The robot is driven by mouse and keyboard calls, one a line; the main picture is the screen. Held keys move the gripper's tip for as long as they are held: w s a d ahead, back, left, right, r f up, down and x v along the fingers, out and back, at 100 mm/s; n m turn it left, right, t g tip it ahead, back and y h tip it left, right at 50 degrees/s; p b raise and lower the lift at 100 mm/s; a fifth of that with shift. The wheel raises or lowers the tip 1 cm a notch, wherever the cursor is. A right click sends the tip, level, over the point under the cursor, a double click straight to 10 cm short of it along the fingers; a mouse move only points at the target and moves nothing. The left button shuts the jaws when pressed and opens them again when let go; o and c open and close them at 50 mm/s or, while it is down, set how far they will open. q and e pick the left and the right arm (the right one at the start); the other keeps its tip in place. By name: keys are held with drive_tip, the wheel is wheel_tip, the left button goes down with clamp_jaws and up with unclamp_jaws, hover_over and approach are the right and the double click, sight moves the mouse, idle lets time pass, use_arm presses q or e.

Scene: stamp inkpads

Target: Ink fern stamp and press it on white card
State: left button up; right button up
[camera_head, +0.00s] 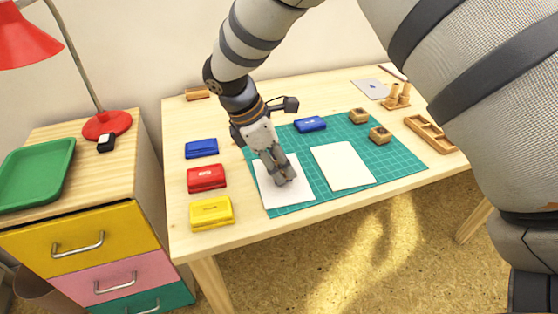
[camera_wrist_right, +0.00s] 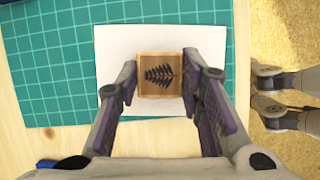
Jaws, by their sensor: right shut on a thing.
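My right gripper (camera_head: 284,179) is over the white card (camera_head: 272,195) on the left part of the green mat (camera_head: 405,165). In the right wrist view, the right gripper (camera_wrist_right: 160,85) is shut on the fern stamp (camera_wrist_right: 145,58), a square wooden block with a dark fern picture on its upper face. The white card (camera_wrist_right: 112,42) lies below the stamp. I cannot tell whether the stamp touches the card, and its underside is hidden. In the head view the fingers hide most of the stamp. My left gripper is not clearly in view.
Blue (camera_head: 201,148), red (camera_head: 206,178) and yellow (camera_head: 211,213) inkpads stand left of the mat. Another blue pad (camera_head: 311,124) is at the mat's back edge. A cream card (camera_head: 342,166) lies right. Two wooden stamps (camera_head: 359,115) (camera_head: 380,135) and a wooden tray (camera_head: 430,132) stand farther right.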

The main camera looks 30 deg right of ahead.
use_arm(q)
drive_tip(key=shift+s+f, duration=0.1)
use_arm(e)
drive_tip(key=shift+f, duration=0.45)
idle(0.6)
use_arm(q)
drive_tip(key=shift+w+r, duration=0.35)
use_arm(e)
drive_tip(key=shift+r, duration=0.7)
drive_tip(key=shift+r+p, duration=0.4)
drive_tip(key=shift+r, duration=0.1)
drive_tip(key=shift+r+p, duration=0.6)
drive_tip(key=shift+r, duration=1.7)
use_arm(q)
drive_tip(key=shift+w+r+t, duration=0.4)
drive_tip(key=shift+w+r, duration=0.55)
use_arm(e)
drive_tip(key=shift+f, duration=0.1)
